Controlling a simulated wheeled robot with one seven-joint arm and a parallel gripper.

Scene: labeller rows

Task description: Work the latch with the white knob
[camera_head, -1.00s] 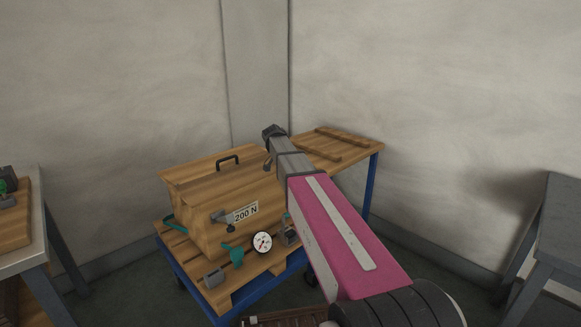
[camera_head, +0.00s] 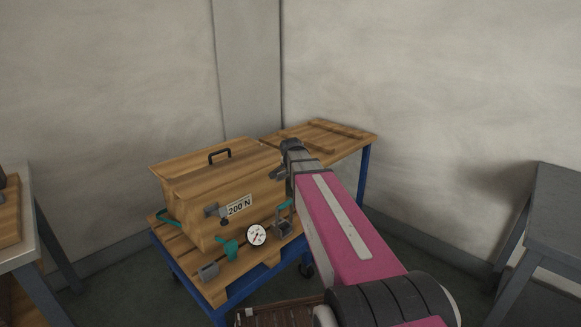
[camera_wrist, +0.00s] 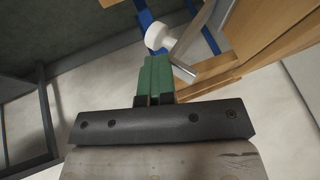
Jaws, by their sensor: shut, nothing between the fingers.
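The white knob (camera_wrist: 161,37) shows in the wrist view just beyond my fingertips, slightly right of them. A pale metal bar, seemingly part of its latch (camera_wrist: 184,73), lies to the right, close to the green fingers. My gripper (camera_wrist: 155,62) is shut and empty, its fingers side by side. I cannot tell whether they touch the knob or bar. In the head view my arm reaches to the right end of the wooden box (camera_head: 190,225), beside a dark grey fitting (camera_head: 279,173). The white knob and my fingertips are hidden there.
The box stands on a blue-framed trolley (camera_head: 225,290) with a round gauge (camera_head: 256,235), a teal clamp (camera_head: 229,249) and a "200 N" label (camera_head: 239,206). A wooden panel (camera_head: 330,135) lies behind. Grey tables stand left (camera_head: 30,240) and right (camera_head: 555,210).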

